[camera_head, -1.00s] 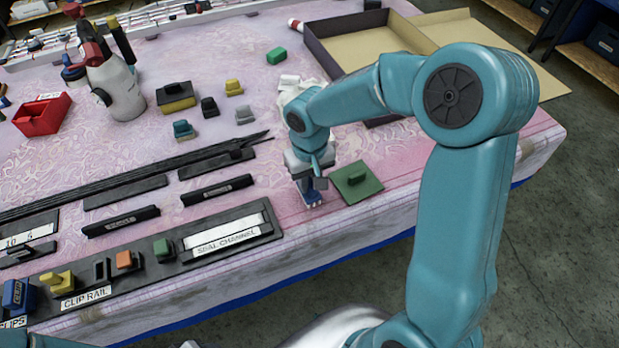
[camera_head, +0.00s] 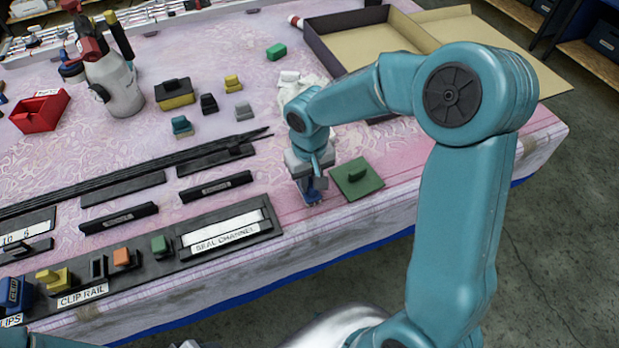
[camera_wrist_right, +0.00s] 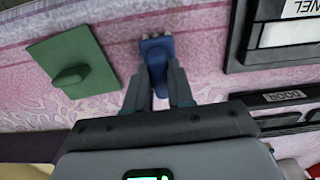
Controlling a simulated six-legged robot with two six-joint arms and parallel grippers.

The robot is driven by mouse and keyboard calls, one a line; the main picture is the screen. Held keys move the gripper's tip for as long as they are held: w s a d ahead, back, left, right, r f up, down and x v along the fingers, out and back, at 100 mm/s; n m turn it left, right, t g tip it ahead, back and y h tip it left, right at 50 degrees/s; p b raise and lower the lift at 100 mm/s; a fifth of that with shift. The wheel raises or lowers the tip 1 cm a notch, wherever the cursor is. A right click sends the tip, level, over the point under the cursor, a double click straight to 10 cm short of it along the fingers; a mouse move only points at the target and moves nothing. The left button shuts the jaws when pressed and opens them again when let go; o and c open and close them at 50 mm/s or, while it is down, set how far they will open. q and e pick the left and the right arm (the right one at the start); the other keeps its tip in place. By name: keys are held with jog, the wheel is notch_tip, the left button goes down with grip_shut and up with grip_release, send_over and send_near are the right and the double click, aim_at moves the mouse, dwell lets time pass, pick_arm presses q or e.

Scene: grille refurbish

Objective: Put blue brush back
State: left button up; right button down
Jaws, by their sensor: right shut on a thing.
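The blue brush (camera_wrist_right: 157,55) is between the fingers of my right gripper (camera_wrist_right: 160,85) in the right wrist view, with its bristle end pointing away from the wrist. My right gripper is shut on it. In the head view the brush (camera_head: 313,197) shows as a small blue piece below the right gripper (camera_head: 312,185), low over the pink table near its front edge. Whether it touches the table I cannot tell. My left gripper is not in view.
A green plate with a knob (camera_head: 357,180) lies just right of the right gripper. The seal channel tray (camera_head: 225,232) is to its left, and an open cardboard box (camera_head: 322,52) stands behind. Bare pink table surrounds the brush.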

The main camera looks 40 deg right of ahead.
jog(key=shift+f, duration=0.15)
jog(key=c, duration=0.9)
grip_release()
notch_tip(320, 180, up, 16)
jog(key=p, duration=0.1)
jog(key=shift+r, duration=0.2)
